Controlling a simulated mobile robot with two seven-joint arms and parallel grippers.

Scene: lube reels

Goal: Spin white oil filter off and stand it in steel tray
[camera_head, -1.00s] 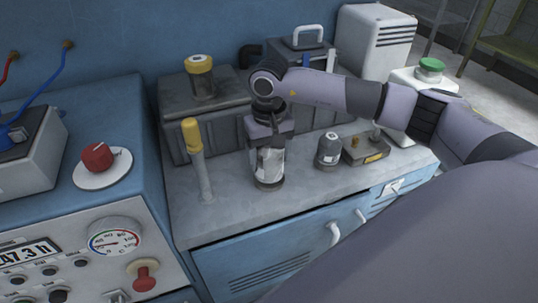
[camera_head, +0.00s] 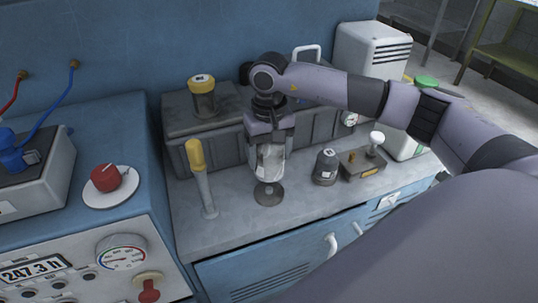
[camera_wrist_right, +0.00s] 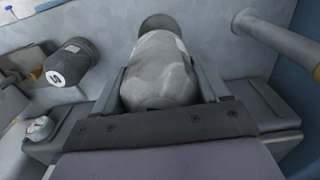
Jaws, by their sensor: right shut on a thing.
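The white oil filter (camera_head: 270,159) is a pale, smudged cylinder held upright in my right gripper (camera_head: 269,135). The filter's lower end is just above a dark round base (camera_head: 268,194) on the bench; a narrow dark stem shows between them. In the right wrist view the filter (camera_wrist_right: 160,72) fills the space between both fingers, with the dark base (camera_wrist_right: 158,22) beyond it. I cannot clearly pick out a steel tray. My left gripper is not in view.
A yellow-capped post (camera_head: 200,178) stands left of the filter. A dark grey canister (camera_head: 326,167) and a small box with a white knob (camera_head: 361,164) stand right. A ribbed grey case (camera_head: 310,125) is behind. The bench front (camera_head: 235,236) is clear.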

